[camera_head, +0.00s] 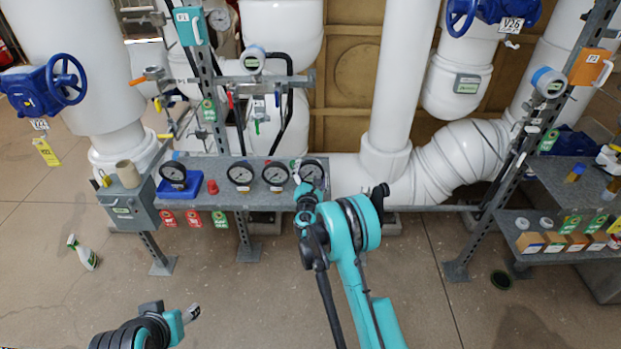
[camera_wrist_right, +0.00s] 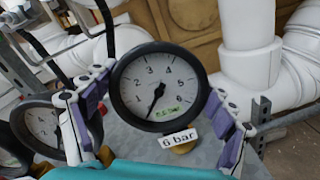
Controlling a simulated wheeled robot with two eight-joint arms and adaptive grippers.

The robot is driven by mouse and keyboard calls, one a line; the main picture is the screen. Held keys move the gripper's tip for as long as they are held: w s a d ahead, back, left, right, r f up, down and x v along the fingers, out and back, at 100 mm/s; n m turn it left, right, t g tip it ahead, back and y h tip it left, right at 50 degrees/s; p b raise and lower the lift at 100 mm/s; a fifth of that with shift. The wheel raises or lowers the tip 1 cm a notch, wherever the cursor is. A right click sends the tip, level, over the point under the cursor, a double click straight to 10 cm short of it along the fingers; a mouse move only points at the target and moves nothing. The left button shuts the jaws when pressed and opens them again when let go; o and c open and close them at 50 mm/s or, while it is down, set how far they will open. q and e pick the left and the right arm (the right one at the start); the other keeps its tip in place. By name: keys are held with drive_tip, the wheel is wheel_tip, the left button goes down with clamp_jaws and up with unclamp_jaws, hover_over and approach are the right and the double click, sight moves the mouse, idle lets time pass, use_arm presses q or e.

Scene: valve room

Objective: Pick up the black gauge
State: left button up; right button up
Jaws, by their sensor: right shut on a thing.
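Several round black gauges with white dials stand along the grey shelf (camera_head: 260,198) in the camera_head view. My right gripper (camera_head: 309,184) is at the rightmost black gauge (camera_head: 312,170). In the right wrist view this gauge (camera_wrist_right: 158,88) sits between the purple-padded fingers of my right gripper (camera_wrist_right: 160,110), which is shut on it.
A neighbouring gauge (camera_wrist_right: 45,127) stands close on the left in the right wrist view. A blue bin (camera_head: 190,187) and another gauge (camera_head: 174,174) are at the shelf's left end. White pipes (camera_head: 385,130) rise behind. A spray bottle (camera_head: 82,252) stands on the floor.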

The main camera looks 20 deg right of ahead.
sight(315, 162)
drive_tip(key=shift+r+p, duration=0.35)
drive_tip(key=shift+r, duration=0.25)
drive_tip(key=r, duration=0.1)
drive_tip(key=r+p, duration=0.1)
drive_tip(key=d+r+p, duration=0.1)
drive_tip(key=r, duration=0.1)
drive_tip(key=shift+s+d, duration=0.1)
drive_tip(key=shift+s, duration=0.15)
drive_tip(key=s+d+r+p, duration=0.3)
drive_tip(key=s+d+r, duration=0.2)
drive_tip(key=d, duration=0.4)
drive_tip(key=shift+s+r, duration=0.15)
drive_tip(key=shift+r, duration=0.2)
drive_tip(key=shift+o, duration=0.7)
